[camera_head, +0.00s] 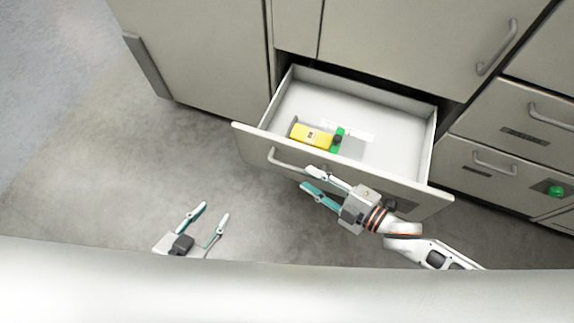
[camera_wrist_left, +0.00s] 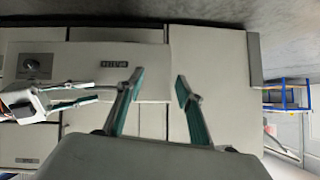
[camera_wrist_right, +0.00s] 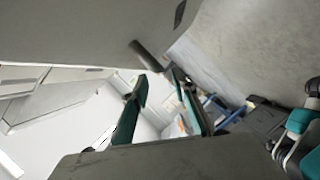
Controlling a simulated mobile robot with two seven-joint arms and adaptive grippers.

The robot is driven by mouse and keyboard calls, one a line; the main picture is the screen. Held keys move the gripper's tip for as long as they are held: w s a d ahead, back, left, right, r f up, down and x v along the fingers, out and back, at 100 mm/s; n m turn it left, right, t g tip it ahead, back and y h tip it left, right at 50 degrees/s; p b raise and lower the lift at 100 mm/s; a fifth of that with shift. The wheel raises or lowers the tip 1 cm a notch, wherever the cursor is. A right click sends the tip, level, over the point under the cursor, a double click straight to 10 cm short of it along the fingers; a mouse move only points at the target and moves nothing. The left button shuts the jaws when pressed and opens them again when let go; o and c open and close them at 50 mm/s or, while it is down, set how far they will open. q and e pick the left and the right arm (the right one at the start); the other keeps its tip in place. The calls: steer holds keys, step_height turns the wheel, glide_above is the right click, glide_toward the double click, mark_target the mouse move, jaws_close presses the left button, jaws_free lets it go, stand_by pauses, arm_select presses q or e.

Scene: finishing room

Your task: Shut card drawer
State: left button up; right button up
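The card drawer (camera_head: 375,183) is pulled well out of the grey cabinet, with its white inside showing. Its bar handle (camera_head: 284,163) is on the front face; a grey bar that looks like this handle (camera_wrist_right: 147,56) shows just past the fingertips in the right wrist view. My right gripper (camera_head: 312,180) is open beside the right end of the handle, close to the drawer front. Whether it touches cannot be told. My left gripper (camera_head: 212,213) is open and empty over the floor, left of the drawer and apart from it.
In the drawer lie a yellow item (camera_head: 310,135) and a grey-and-green item (camera_head: 350,145). Closed drawers (camera_head: 485,160) and cabinet doors (camera_head: 195,50) surround it. The floor (camera_head: 120,185) on the left is clear. A blue frame (camera_wrist_left: 288,95) stands far off.

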mark_target(293, 167)
steer(key=b+x, duration=0.1)
steer(key=x, duration=0.6)
jaws_close()
